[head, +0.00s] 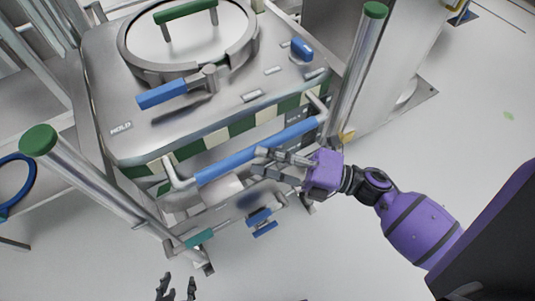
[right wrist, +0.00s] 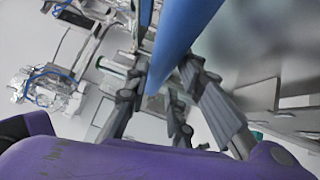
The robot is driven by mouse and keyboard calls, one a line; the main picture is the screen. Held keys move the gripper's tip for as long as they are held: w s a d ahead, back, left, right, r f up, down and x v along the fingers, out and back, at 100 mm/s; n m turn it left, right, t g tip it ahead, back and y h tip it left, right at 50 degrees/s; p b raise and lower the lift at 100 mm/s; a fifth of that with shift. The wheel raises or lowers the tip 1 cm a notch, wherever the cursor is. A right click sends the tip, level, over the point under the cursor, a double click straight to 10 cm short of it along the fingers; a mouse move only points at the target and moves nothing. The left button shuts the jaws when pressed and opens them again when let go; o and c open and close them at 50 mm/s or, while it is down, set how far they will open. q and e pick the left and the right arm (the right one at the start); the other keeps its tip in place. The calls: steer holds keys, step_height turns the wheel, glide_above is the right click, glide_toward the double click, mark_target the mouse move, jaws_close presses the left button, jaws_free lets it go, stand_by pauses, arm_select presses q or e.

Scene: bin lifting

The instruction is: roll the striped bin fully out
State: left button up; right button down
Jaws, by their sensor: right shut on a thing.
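The striped bin (head: 110,95) is a steel container with a green and cream checked band (head: 245,124) and a round lid (head: 185,35) with a green handle. A blue push bar (head: 225,167) runs along its near side. My right gripper (head: 262,161) is shut on this bar near its middle. In the right wrist view the blue bar (right wrist: 183,35) passes between the fingers (right wrist: 165,95). My left gripper (head: 177,284) shows only its fingertips at the bottom edge. They are apart and empty, clear of the bin.
Metal posts with green caps (head: 38,140) (head: 375,10) stand at both sides of the bin. A blue pedal (head: 262,222) sits low below the bar. A pale column (head: 395,60) stands to the right. The floor (head: 440,130) at right is clear.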

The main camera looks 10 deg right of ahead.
steer(key=shift+w+a+r, duration=0.1)
steer(key=shift+w+r, duration=0.1)
steer(key=shift+r, duration=0.5)
steer(key=c, duration=1.6)
jaws_free()
steer(key=shift+s, duration=0.1)
steer(key=shift+o, duration=0.4)
steer(key=shift+s+f, duration=0.1)
steer(key=shift+f, duration=0.15)
steer(key=shift+f, duration=0.1)
steer(key=v, duration=1.2)
